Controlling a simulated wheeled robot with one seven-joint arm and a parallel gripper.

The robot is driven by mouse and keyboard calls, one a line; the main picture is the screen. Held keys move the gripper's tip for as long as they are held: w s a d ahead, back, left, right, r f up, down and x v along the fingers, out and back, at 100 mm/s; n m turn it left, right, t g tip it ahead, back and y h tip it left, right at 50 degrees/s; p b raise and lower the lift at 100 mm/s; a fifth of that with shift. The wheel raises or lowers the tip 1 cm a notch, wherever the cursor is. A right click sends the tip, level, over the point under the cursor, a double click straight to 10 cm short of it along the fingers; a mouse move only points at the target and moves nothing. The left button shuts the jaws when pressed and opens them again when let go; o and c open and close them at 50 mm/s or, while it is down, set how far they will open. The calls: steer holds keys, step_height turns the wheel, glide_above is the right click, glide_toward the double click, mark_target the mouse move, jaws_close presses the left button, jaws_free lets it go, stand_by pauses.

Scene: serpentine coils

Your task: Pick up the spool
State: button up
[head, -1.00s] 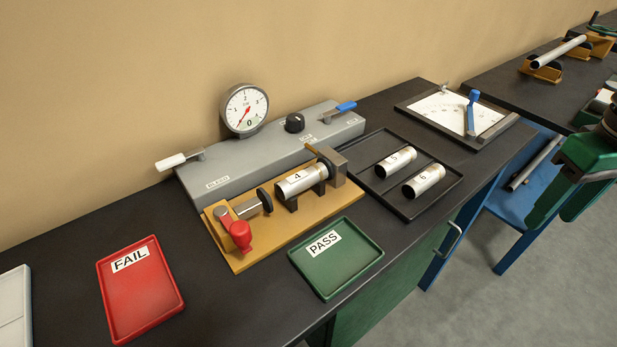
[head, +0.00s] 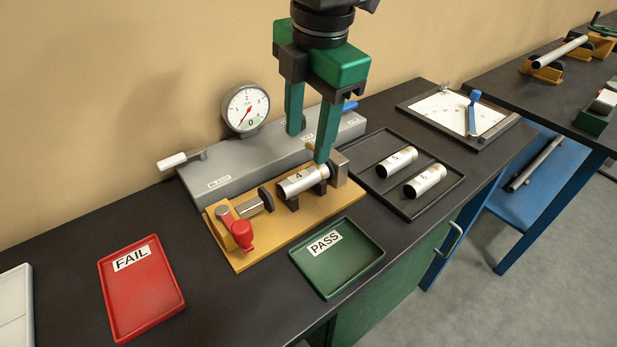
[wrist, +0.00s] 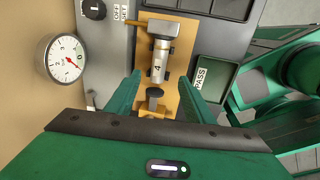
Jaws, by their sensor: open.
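The spool marked 4 (head: 297,183) is a silver cylinder lying in the black cradles of the yellow fixture (head: 240,259), its right end by the grey end block. It also shows in the wrist view (wrist: 158,66), beyond my fingertips. My gripper (head: 308,147) is open and empty, pointing down above the fixture and the grey panel. In the wrist view my two green fingers (wrist: 162,85) stand to either side of the spool's line, apart from it. Two more spools, marked 5 (head: 396,162) and 6 (head: 425,181), lie in the black tray (head: 405,215).
A grey panel (head: 255,165) with a dial gauge (head: 246,108) and a white lever (head: 180,160) stands behind the fixture. A red clamp handle (head: 241,233) is at the fixture's left. The red FAIL tray (head: 146,300) and green PASS tray (head: 350,265) are in front, both empty.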

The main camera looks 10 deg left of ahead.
mark_target(301, 176)
steer(key=f, duration=0.3)
steer(key=a+f, duration=0.1)
steer(key=f, duration=0.2)
steer(key=w+f, duration=0.1)
steer(key=f, duration=0.3)
steer(key=shift+a, duration=0.25)
steer(key=shift+c, duration=0.2)
jaws_close()
step_height(301, 176, up, 18)
stand_by(0.4)
